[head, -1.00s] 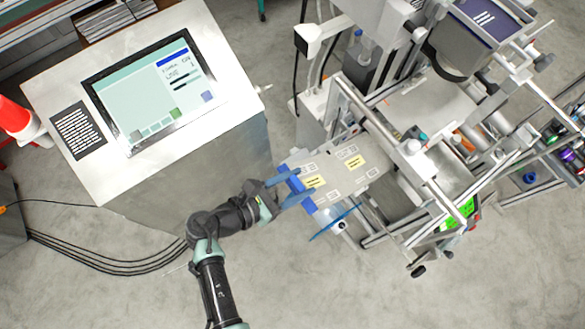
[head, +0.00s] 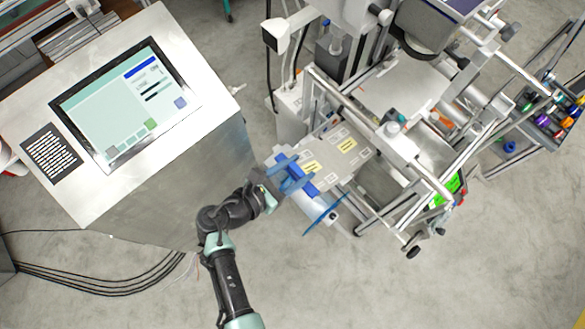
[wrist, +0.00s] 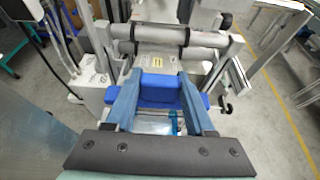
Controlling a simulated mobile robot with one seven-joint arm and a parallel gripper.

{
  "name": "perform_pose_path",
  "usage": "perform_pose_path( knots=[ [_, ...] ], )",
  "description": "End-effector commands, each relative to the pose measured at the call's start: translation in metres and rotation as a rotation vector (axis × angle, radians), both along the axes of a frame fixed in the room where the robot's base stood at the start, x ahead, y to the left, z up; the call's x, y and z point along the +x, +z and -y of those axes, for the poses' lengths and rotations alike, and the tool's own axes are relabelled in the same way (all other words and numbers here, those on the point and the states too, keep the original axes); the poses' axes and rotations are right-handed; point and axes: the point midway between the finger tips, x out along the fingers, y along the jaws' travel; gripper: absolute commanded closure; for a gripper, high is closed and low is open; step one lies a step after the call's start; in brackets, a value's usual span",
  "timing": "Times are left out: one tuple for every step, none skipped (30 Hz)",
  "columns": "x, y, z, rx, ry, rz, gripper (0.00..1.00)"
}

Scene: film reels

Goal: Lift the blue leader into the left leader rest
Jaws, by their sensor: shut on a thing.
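The blue leader (wrist: 158,88) is a bright blue bar with a raised middle block. In the wrist view this block is between the two steel-blue fingers of my gripper (wrist: 157,82), which is shut on it. In the head view the leader (head: 307,187) lies across the left part of a pale labelled plate (head: 347,147), and my gripper (head: 293,178) reaches it from the left. My fingers hide part of it. I cannot tell whether it touches the plate. I cannot make out the left leader rest for certain.
The machine's metal frame and rollers (wrist: 150,33) stand just beyond my gripper. A steel console with a screen (head: 120,100) stands at left. Bare floor (head: 340,285) is open at the front.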

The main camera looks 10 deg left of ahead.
Motion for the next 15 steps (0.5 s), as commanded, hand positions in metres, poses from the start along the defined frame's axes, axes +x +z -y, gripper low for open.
perform_pose_path(
  knots=[
    [0.002, -0.001, 0.002, -0.001, 0.000, 0.001, 1.00],
    [0.003, -0.002, 0.002, 0.000, 0.000, 0.000, 1.00],
    [0.004, -0.002, 0.003, 0.000, -0.001, 0.000, 1.00],
    [0.005, -0.003, 0.004, 0.000, -0.001, 0.000, 1.00],
    [0.006, -0.003, 0.005, 0.000, -0.001, 0.000, 1.00],
    [0.008, -0.004, 0.006, 0.000, -0.001, 0.000, 1.00],
    [0.009, -0.004, 0.007, 0.000, -0.001, 0.000, 1.00],
    [0.010, -0.004, 0.007, 0.000, -0.001, 0.000, 1.00],
    [0.011, -0.005, 0.008, 0.000, 0.000, 0.000, 1.00],
    [0.012, -0.005, 0.009, 0.000, 0.000, 0.000, 1.00],
    [0.013, -0.006, 0.010, 0.000, 0.000, 0.000, 1.00],
    [0.015, -0.006, 0.011, 0.000, -0.001, 0.000, 1.00],
    [0.016, -0.007, 0.012, -0.001, -0.001, 0.001, 1.00],
    [0.017, -0.007, 0.012, -0.001, -0.001, 0.001, 1.00],
    [0.018, -0.008, 0.013, -0.001, -0.001, 0.001, 1.00]
  ],
)
